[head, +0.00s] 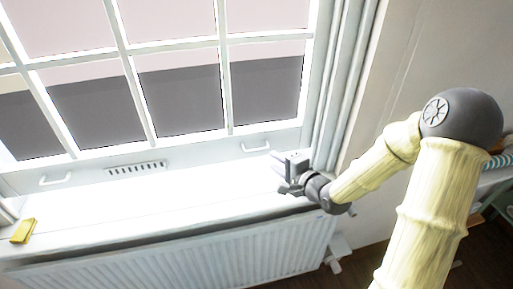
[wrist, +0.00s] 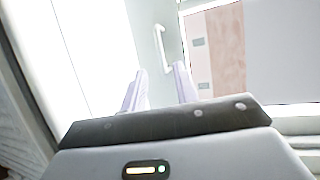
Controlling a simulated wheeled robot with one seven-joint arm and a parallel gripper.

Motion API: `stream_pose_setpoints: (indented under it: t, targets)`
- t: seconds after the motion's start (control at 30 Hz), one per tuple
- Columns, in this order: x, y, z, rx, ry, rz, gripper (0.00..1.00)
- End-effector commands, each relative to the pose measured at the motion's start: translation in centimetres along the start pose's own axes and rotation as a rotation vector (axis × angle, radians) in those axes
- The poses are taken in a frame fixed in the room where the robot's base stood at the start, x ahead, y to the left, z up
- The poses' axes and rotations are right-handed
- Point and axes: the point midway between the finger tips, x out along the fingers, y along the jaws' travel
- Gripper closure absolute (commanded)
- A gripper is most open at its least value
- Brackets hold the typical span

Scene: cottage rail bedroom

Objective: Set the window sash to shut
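The white window sash (head: 225,85) has several panes between narrow bars. Its bottom rail (head: 205,156) carries a right pull handle (head: 256,148), a left pull handle (head: 56,180) and a slotted vent between them. I cannot tell whether a gap remains under the rail. My gripper (head: 281,171) is above the right end of the sill, just right of and below the right handle. In the wrist view its two fingers (wrist: 160,88) are apart with nothing between them, and the white handle (wrist: 161,48) lies beyond their tips, apart from them.
The white sill (head: 160,208) is mostly clear, with a yellow object (head: 23,231) at its left end. A ribbed radiator (head: 190,262) is below the sill. The window frame's right jamb (head: 335,85) and the wall stand close to my arm.

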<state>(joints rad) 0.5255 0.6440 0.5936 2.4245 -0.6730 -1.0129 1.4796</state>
Motion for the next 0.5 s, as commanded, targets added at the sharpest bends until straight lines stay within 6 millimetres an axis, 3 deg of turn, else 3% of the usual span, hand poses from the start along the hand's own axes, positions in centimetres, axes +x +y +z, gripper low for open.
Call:
stream_pose_setpoints:
  t: [0.5]
  targets:
    - [9.0, -0.1, 0.1, 0.000, -0.001, 0.000, 0.70]
